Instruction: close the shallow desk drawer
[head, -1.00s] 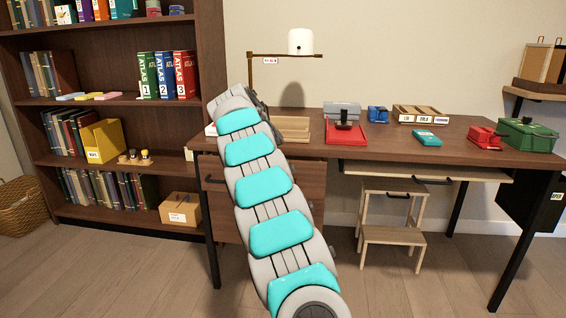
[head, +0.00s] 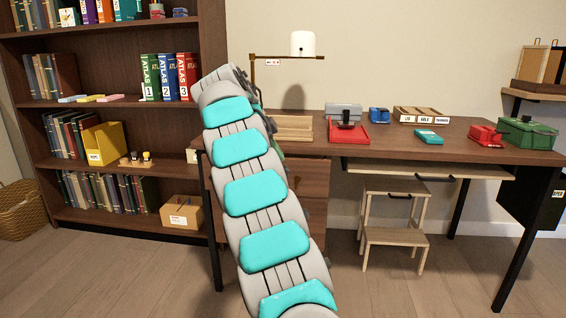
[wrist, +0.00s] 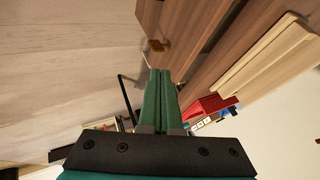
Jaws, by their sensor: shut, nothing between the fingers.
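The shallow desk drawer (head: 400,169) is the thin pale one under the right part of the desktop, with a dark bar handle (head: 436,178) on its front. It sticks out a little past the desk's front edge. I cannot identify the drawer in that view.
The desk (head: 390,142) holds a red tray (head: 348,138), a green box (head: 526,133) and other small items. A wooden step stool (head: 394,237) stands below the drawer. A bookshelf (head: 110,110) stands at left. The floor to the front right is clear.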

